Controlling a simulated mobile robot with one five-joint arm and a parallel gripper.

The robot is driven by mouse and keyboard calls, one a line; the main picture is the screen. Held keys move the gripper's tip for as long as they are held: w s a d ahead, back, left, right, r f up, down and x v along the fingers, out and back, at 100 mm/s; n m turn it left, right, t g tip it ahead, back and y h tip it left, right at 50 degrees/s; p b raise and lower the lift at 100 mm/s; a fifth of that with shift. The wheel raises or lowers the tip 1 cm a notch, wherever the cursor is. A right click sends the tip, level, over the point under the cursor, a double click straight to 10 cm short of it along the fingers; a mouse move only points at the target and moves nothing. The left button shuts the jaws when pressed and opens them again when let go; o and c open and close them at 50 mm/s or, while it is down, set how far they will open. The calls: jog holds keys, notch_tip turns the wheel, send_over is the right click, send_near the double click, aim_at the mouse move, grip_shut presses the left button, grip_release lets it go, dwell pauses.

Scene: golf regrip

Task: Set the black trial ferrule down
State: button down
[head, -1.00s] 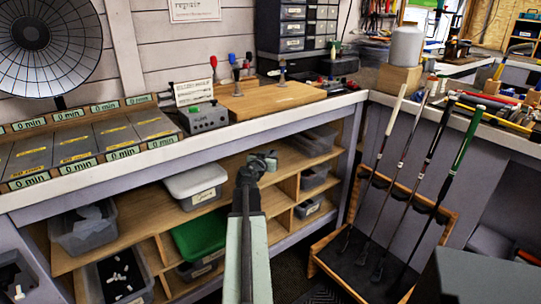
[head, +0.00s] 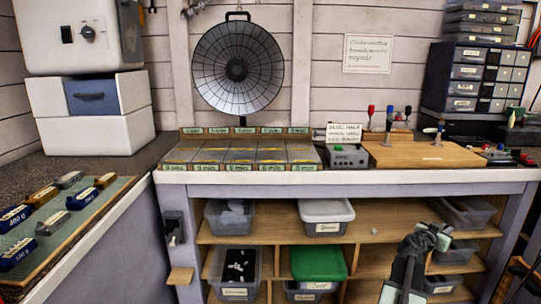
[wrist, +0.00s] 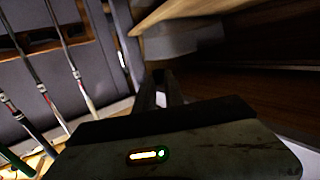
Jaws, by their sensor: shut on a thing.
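My gripper (head: 434,236) is in front of the right part of the bench's open shelves, below the worktop edge. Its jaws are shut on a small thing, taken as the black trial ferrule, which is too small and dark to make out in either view. In the wrist view the dark fingers (wrist: 163,88) point away from the camera, and their tips lie in shadow near the shelf boards.
The bench worktop (head: 240,177) carries a row of grey trays, a grey box (head: 346,156) and a wooden board (head: 425,152). Below are bins, one with a green lid (head: 318,262). A side counter at left holds a mat with labelled weights. Golf clubs (wrist: 60,60) show in the wrist view.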

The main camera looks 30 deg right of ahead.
notch_tip(320, 180, up, 32)
jog(key=p, duration=3.2)
jog(key=shift+w+r, duration=0.15)
jog(key=shift+r, duration=0.1)
